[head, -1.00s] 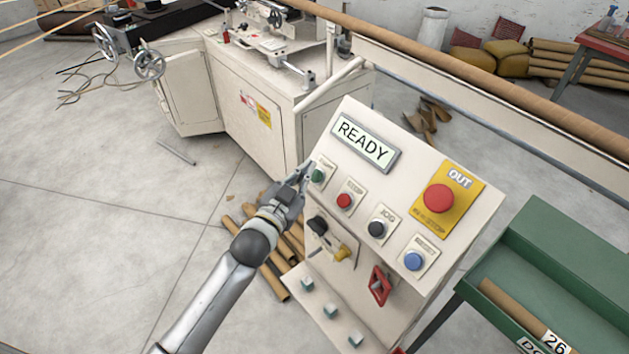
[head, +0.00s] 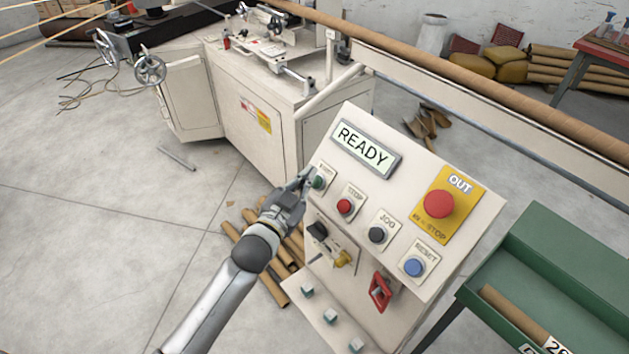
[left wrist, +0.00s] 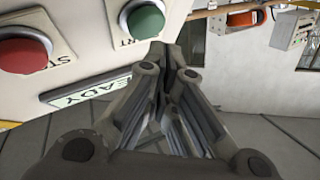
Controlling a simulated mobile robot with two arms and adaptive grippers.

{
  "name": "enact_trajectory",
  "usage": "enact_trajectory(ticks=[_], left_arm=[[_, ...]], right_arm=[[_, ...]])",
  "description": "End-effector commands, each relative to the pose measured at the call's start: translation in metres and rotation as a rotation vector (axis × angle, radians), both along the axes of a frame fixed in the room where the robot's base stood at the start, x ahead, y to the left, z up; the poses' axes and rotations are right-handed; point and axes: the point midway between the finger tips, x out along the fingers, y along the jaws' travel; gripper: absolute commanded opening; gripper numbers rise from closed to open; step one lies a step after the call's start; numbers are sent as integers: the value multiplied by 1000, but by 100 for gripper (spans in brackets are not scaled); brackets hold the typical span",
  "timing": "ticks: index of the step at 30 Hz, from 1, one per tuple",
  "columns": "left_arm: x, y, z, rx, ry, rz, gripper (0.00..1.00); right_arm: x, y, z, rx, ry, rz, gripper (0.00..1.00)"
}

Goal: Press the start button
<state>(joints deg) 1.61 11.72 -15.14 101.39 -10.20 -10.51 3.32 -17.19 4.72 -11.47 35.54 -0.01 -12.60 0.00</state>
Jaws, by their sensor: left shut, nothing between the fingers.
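The green start button (head: 318,183) is at the upper left of the sloped control panel (head: 320,212). In the left wrist view the green button (left wrist: 145,20) is just left of and beyond my fingertips, with its START label partly in view. My left gripper (head: 306,175) is shut and empty, its tips close beside the button. I cannot tell whether they touch it. The display (head: 365,148) reads READY. My right gripper is out of view.
The red stop (head: 344,207), black jog (head: 377,235) and blue reset (head: 414,267) buttons are on the same panel. A red emergency button (head: 439,203) sits on a yellow plate. A green bin (head: 575,262) stands at the right. Cardboard tubes (head: 262,272) lie on the floor.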

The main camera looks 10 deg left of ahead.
Motion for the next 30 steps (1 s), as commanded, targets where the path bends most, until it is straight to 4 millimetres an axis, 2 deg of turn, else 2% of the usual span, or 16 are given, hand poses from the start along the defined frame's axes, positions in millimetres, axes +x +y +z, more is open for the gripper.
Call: enact_trajectory(ticks=[30], left_arm=[[5, -4, -5, 0, 0, 0, 0]], right_arm=[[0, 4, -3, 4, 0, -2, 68]])
